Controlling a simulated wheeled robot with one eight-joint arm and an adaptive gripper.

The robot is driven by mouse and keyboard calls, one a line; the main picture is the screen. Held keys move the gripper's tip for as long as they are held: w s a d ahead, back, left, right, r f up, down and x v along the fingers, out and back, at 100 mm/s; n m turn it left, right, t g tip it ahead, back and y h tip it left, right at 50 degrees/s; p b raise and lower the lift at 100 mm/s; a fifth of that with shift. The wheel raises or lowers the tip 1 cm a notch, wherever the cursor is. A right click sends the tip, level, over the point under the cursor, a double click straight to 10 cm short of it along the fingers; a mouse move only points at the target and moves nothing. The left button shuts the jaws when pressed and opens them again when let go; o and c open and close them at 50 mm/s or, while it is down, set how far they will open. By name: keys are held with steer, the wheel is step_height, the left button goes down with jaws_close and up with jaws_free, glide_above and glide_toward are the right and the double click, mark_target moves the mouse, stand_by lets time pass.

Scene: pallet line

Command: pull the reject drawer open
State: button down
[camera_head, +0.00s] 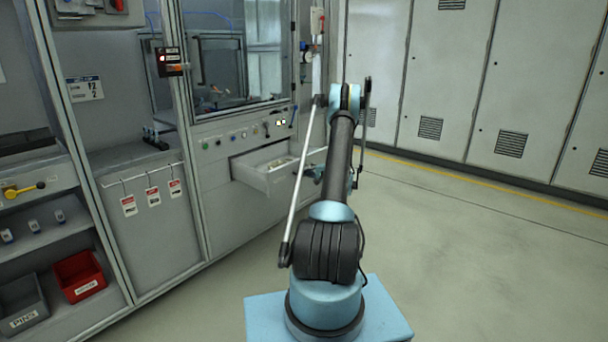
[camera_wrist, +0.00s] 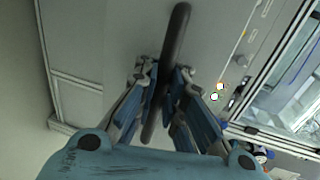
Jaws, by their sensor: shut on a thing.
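The reject drawer (camera_head: 252,178) juts out from the grey cabinet, partly open, with its light inside showing from above. Something small and pale lies in it, too small to tell. My gripper (camera_wrist: 167,76) is shut on the dark bar handle (camera_wrist: 178,32) in the wrist view, one finger on each side of the bar. The handle runs slantwise between the fingers and sticks out past them at both ends. In the head view my gripper (camera_head: 317,172) is at the drawer's right end, mostly hidden behind my arm, and the handle cannot be made out there.
The cabinet has a row of buttons (camera_head: 231,137) above the drawer and a glazed window above that. Shelves with a red bin (camera_head: 80,276) stand at the left. Grey lockers (camera_head: 452,75) line the back wall. The floor (camera_head: 480,260) at the right is clear.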

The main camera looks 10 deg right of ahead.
steer(key=shift+s+a, duration=0.1)
steer(key=shift+a, duration=0.45)
steer(key=c, duration=1.7)
jaws_free()
steer(key=shift+o, duration=0.2)
steer(key=shift+d, duration=0.15)
steer(key=shift+s+d, duration=0.2)
steer(key=shift+s, duration=0.05)
steer(key=v, duration=1.1)
steer(key=shift+d, duration=0.1)
